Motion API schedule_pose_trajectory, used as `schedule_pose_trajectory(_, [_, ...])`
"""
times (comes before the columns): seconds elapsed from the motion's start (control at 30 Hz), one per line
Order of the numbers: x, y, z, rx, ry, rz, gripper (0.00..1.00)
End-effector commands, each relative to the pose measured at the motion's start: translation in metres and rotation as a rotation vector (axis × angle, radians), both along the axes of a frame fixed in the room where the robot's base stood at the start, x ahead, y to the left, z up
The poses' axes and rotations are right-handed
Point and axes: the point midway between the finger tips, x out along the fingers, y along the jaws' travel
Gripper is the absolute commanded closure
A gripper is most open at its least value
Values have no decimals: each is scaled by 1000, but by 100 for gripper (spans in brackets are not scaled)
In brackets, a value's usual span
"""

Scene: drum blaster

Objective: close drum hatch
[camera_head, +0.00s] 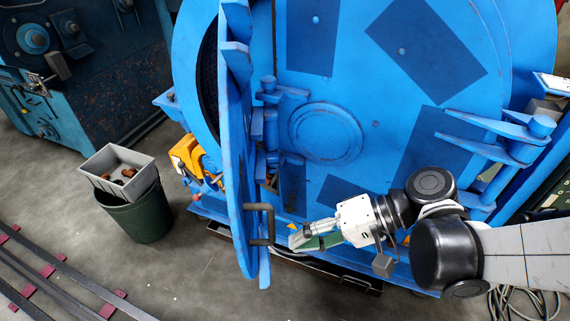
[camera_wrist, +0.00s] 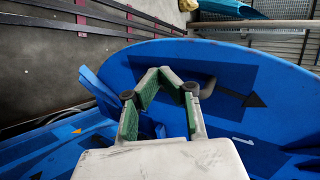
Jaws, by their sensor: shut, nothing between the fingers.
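The blue drum hatch (camera_head: 236,150) stands swung open, nearly edge-on in the head view, beside the big blue drum housing (camera_head: 400,110). A dark grey bar handle (camera_head: 270,226) sticks out low on the hatch. My gripper (camera_head: 296,240) is shut and empty, just right of this handle and pointing left. In the wrist view, the green-padded fingers of my gripper (camera_wrist: 162,76) meet at their tips in front of the blue hatch panel (camera_wrist: 255,65). A dark handle part (camera_wrist: 209,86) shows just right of the fingers. I cannot tell whether the fingertips touch the hatch.
A green bin (camera_head: 140,214) with a grey box (camera_head: 108,160) on top stands on the floor left of the hatch. Rails (camera_head: 55,277) run at the lower left. A blue machine (camera_head: 95,90) stands at the upper left. Floor between the bin and hatch is mostly clear.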

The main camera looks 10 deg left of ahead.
Motion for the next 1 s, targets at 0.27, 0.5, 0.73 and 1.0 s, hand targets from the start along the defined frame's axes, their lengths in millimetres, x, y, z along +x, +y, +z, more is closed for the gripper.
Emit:
schedule_pose_trajectory(0.27, [-10, 35, -23, -1, -1, 4, 100])
schedule_pose_trajectory(0.5, [-17, 61, -25, -1, -1, 3, 100])
schedule_pose_trajectory(0.73, [-21, 75, -24, -1, -1, 0, 100])
schedule_pose_trajectory(1.0, [-21, 78, -24, -1, -1, -1, 100])
